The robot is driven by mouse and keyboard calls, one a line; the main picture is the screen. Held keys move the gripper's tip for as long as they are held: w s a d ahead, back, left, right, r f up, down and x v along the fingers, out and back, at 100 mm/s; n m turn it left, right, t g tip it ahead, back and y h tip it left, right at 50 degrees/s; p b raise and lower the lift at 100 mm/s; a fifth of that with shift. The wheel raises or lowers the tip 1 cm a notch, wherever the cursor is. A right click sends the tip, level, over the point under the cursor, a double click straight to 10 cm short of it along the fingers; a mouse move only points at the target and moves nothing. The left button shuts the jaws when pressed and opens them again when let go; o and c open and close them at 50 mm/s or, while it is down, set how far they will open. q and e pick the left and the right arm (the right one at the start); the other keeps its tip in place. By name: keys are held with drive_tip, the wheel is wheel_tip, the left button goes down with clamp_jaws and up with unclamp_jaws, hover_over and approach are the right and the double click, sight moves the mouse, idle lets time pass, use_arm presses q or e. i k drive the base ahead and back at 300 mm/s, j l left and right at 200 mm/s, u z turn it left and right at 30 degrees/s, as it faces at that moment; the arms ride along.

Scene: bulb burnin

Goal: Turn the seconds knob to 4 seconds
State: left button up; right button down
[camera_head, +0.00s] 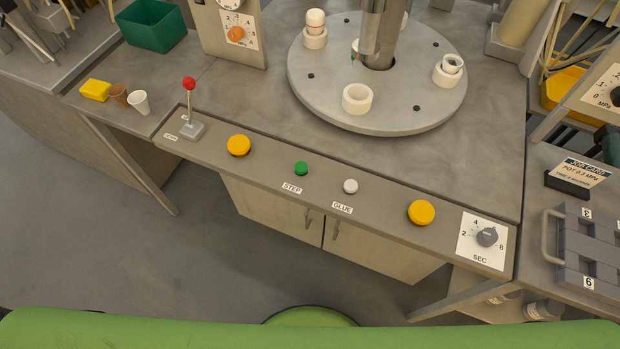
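The seconds knob (487,236) is a dark grey round knob on a white square plate (470,249) marked SEC. The plate sits at the right end of the front console strip. The numbers 2, 4 and 8 can be read around the knob. The knob's pointer is too small to read with certainty. A job card (582,172) on a black stand to the right carries printed text with a time line that seems to read 4 seconds. Neither of my grippers is in view, and nothing touches the knob.
A yellow button (421,212) lies just left of the dial plate. A white button (350,186), a green button (301,168) and a red-tipped lever (189,84) are farther left. A grey handled block (585,250) stands to the right. A round turntable (310,92) is behind.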

sight(486, 238)
drive_tip(key=z, duration=1.6)
